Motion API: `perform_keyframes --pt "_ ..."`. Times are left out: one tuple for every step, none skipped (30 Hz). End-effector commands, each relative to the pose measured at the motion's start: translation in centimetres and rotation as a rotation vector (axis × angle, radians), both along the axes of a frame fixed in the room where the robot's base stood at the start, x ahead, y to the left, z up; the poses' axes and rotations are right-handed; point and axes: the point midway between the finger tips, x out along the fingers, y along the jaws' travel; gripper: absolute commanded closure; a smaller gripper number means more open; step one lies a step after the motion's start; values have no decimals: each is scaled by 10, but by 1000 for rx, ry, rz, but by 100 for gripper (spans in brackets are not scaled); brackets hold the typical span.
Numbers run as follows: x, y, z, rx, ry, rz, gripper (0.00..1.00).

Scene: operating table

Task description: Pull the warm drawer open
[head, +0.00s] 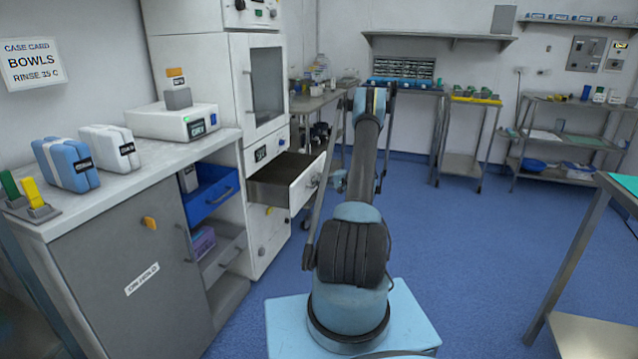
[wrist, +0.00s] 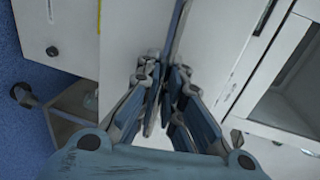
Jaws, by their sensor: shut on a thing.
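The warm drawer (head: 300,194) is a white drawer in the tall white cabinet (head: 225,75), below the glass-windowed door. It is pulled out, and its dark inside shows from above. In the wrist view my gripper (wrist: 164,88) has its blue-grey fingers drawn together in front of white panels. It is shut at the drawer front, on what looks like the drawer handle. The handle itself is mostly hidden by the fingers. In the head view my arm rises in the middle, and the fingers are hard to make out near the drawer front.
A blue open drawer (head: 211,191) sits in the grey counter unit to the left. The counter (head: 110,190) holds blue and white packs and a white device. A steel table (head: 590,235) stands at the right. The blue floor (head: 465,270) between is clear.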

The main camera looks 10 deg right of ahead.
Motion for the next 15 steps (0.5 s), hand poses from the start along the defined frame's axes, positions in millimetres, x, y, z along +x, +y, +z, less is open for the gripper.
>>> perform_keyframes --pt "2 -2 -1 -2 0 -6 100" --pt "2 -2 -1 -3 -1 -5 100" --pt "2 -1 -1 -3 -1 -5 100" --pt "1 -1 -1 -2 -1 -4 100" --pt "2 -1 -1 -2 -1 -4 100" --pt "2 -1 0 -2 -1 -4 100" --pt "2 -1 0 -2 -1 -4 100" --pt "2 -1 0 -2 -1 -5 100" --pt "2 -1 -1 -2 -1 -5 100" --pt "2 -1 0 -2 -1 -4 100" --pt "2 -1 0 -2 -1 -4 100" --pt "2 -1 0 -2 -1 -4 100" --pt "2 0 0 -2 -1 -4 88" --pt "2 0 0 -2 -1 -3 83" --pt "1 0 0 -2 -1 -2 83"
